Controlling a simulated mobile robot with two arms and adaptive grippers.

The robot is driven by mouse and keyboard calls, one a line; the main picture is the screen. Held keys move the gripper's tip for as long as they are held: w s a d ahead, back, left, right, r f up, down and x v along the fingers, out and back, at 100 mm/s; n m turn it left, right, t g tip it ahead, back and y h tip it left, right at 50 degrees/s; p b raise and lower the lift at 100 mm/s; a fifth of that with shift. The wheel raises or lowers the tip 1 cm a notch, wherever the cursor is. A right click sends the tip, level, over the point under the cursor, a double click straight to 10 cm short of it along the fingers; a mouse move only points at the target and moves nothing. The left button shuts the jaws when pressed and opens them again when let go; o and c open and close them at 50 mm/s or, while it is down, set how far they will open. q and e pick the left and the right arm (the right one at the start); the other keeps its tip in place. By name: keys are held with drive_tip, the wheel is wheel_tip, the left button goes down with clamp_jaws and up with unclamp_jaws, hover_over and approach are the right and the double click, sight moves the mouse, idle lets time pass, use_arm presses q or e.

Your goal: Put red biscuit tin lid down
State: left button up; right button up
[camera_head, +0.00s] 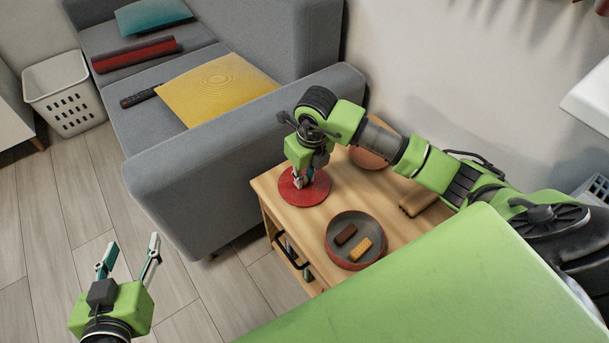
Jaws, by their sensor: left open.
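The round red lid (294,198) appears to lie flat on the far left corner of the wooden cabinet top (310,222). My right gripper (304,183) points down at the lid's middle, its fingertips at the lid. I cannot tell whether its fingers are closed on anything there. The open red tin (357,263) stands nearer to me on the same top, with a dark brown biscuit (346,234) and a golden biscuit (361,250) inside. My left gripper (129,252) is open and empty, above the floor to the left of the cabinet.
A round reddish-brown object (367,157) and a tan wooden object (420,203) are partly hidden by my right arm. A grey sofa (220,160) stands just behind and left of the cabinet. A black handle (290,252) sticks out from the cabinet front.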

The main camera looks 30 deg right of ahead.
sight(306, 180)
drive_tip(key=shift+o, duration=1)
drive_tip(key=r, duration=0.2)
drive_tip(key=r+p, duration=0.1)
drive_tip(key=r, duration=0.1)
drive_tip(key=r+p, duration=0.1)
drive_tip(key=r, duration=0.1)
drive_tip(key=shift+s+d, duration=0.1)
drive_tip(key=shift+s, duration=0.2)
use_arm(q)
drive_tip(key=s+a+f+g+y, duration=0.1)
drive_tip(key=s+a+f+g, duration=0.1)
drive_tip(key=s+f+g, duration=0.2)
drive_tip(key=s+a+f+g+y+p, duration=0.1)
drive_tip(key=s+a+f+g, duration=0.2)
drive_tip(key=s, duration=0.8)
wheel_tip(306, 180, down, 3)
drive_tip(key=shift+s+a+f+g+y, duration=0.2)
drive_tip(key=shift+s+g+y, duration=0.1)
drive_tip(key=shift+g, duration=0.7)
use_arm(e)
wheel_tip(306, 180, up, 6)
drive_tip(key=s, duration=0.1)
drive_tip(key=shift+s, duration=0.1)
